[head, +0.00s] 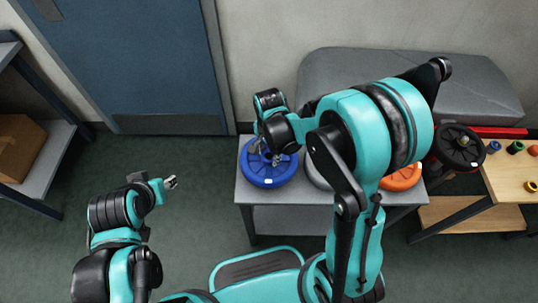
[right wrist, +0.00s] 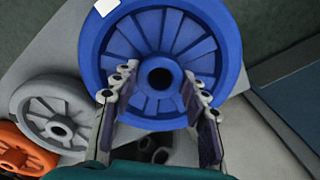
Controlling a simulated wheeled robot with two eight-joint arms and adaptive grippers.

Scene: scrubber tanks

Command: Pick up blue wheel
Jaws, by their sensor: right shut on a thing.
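The blue wheel (head: 268,178) lies flat near the left end of the grey table, with spokes, a central hub and a small white label. It fills the upper middle of the right wrist view (right wrist: 222,45). My right gripper (head: 273,157) is over the wheel's middle. In the right wrist view its two fingers (right wrist: 159,78) are on either side of the hub, shut on the wheel. Whether the wheel is clear of the tabletop cannot be told. My left gripper (head: 171,183) is over the floor, away from the table; its opening is too small to judge.
A grey wheel (right wrist: 55,112) and an orange wheel (head: 403,177) lie to the right on the table (head: 246,193), partly hidden by my right arm. A black wheel (head: 459,148) and a wooden bench (head: 508,178) with small coloured parts are farther right. A shelf (head: 45,160) stands left.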

